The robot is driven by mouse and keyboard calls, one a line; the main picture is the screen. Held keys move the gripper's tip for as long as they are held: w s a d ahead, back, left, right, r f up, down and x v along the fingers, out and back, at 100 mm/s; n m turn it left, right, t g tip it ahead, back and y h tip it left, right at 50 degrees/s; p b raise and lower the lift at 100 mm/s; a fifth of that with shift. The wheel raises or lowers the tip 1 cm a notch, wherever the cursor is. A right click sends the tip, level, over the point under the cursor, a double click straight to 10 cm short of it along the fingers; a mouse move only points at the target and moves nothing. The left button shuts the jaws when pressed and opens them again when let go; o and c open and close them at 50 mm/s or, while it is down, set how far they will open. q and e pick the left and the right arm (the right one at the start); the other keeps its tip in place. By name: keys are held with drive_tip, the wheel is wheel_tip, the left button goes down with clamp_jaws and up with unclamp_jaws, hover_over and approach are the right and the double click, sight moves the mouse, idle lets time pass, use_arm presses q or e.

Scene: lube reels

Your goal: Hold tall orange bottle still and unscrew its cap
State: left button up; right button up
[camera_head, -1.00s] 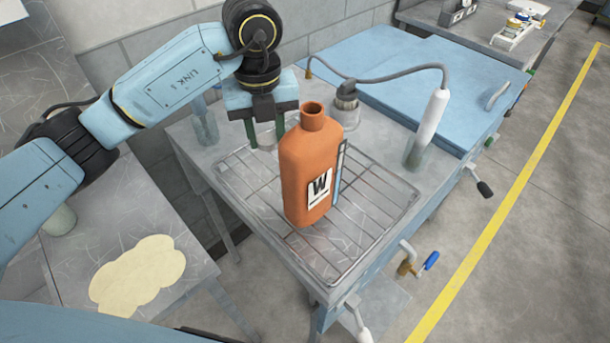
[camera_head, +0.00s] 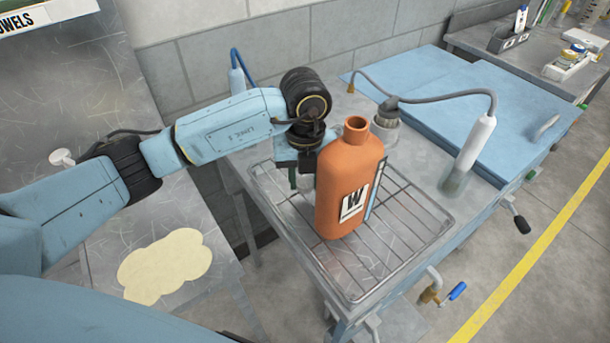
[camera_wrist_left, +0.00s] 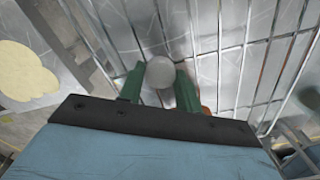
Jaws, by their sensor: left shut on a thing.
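The tall orange bottle (camera_head: 338,205) stands upright on the wire rack in the head view. Its neck is bare and open at the top, and a white label with a black W faces forward. My left gripper (camera_head: 305,180) is behind and to the left of the bottle, low over the rack, partly hidden by it. In the left wrist view its green fingers (camera_wrist_left: 159,88) are shut on a round grey cap (camera_wrist_left: 159,72). A sliver of orange shows beside the right finger. My right gripper is not in view.
The wire rack (camera_head: 283,222) covers a metal drain bench. A hose with a white nozzle (camera_head: 473,150) stands right of the bottle, and a grey fitting (camera_head: 386,112) behind it. A blue lid (camera_head: 440,90) lies beyond. The front of the rack is clear.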

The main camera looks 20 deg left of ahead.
use_arm(q)
drive_tip(key=o, duration=1.1)
drive_tip(key=shift+f, duration=0.15)
